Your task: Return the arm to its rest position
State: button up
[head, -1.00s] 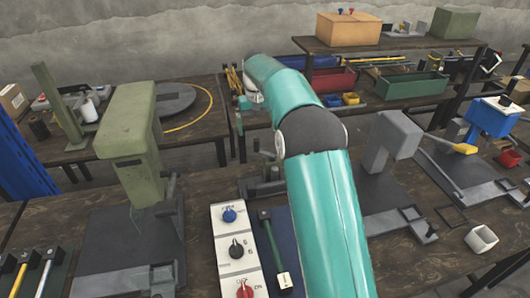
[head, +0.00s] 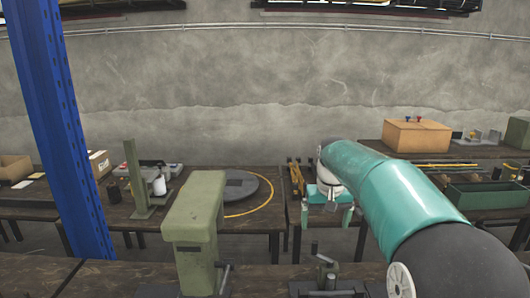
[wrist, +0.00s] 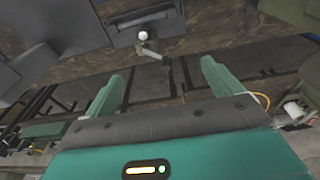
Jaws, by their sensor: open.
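My teal arm (head: 400,190) reaches in from the lower right of the head view and stretches out toward the back tables. My gripper (head: 326,216) hangs at its far end, its two teal fingers apart and pointing down. In the wrist view my gripper (wrist: 160,80) shows both fingers spread wide with nothing between them. Beyond the fingertips is a gap between tables, with table legs and floor.
A green press (head: 196,225) stands on the near bench. A blue post (head: 62,130) rises at the left.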

jog(key=s+r+t, duration=0.1)
jog(key=s+r, duration=0.3)
jog(key=s, duration=0.6)
jog(key=s+f+t, duration=0.1)
jog(key=s+f, duration=0.2)
jog(key=s, duration=0.8)
jog(key=s+f+t, duration=0.2)
jog(key=s+f, duration=0.1)
jog(key=s, duration=0.8)
jog(key=shift+a, duration=0.3)
